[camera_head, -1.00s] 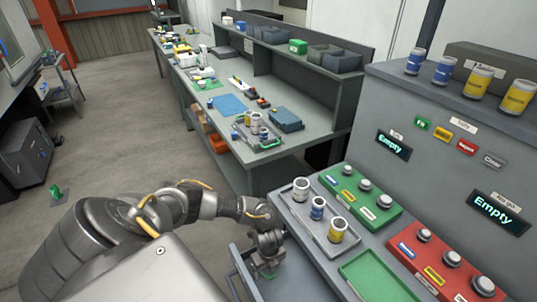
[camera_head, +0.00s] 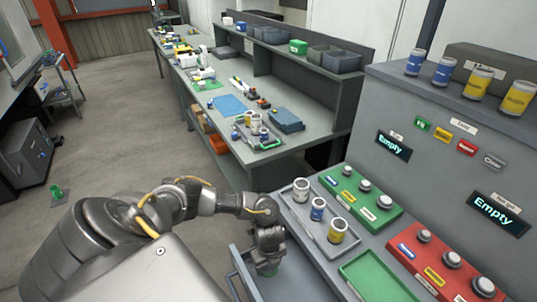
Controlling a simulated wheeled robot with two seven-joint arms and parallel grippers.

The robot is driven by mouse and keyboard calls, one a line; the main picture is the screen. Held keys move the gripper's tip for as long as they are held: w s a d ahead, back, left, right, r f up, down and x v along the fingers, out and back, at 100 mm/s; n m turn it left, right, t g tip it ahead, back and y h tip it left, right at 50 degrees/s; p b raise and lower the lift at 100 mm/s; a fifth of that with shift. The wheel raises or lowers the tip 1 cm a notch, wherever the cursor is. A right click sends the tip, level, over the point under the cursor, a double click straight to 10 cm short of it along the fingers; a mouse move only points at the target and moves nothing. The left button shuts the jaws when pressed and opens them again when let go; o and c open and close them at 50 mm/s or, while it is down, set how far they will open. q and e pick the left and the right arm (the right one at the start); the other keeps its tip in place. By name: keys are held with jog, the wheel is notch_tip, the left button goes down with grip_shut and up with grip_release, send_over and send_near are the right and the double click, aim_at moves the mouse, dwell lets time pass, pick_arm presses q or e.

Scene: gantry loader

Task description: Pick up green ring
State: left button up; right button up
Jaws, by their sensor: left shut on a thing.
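My left gripper (camera_head: 268,262) points down over the open grey drawer (camera_head: 243,272) at the front of the machine. My right gripper is not in view.
Right of the gripper, a grey tray (camera_head: 309,226) holds white, blue and yellow cans. Green (camera_head: 388,214) and red (camera_head: 408,252) button panels and an empty green tray (camera_head: 352,270) lie beyond. A workbench (camera_head: 225,128) stands behind. Floor at left is mostly clear.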

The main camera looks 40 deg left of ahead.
pick_arm(q)
notch_tip(320, 180, up, 8)
jog(key=shift+f+p, duration=0.15)
jog(key=shift+p, duration=0.2)
notch_tip(320, 180, up, 4)
jog(key=p, duration=0.5)
jog(key=shift+r, duration=0.25)
dwell(0.3)
jog(key=shift+w, duration=0.1)
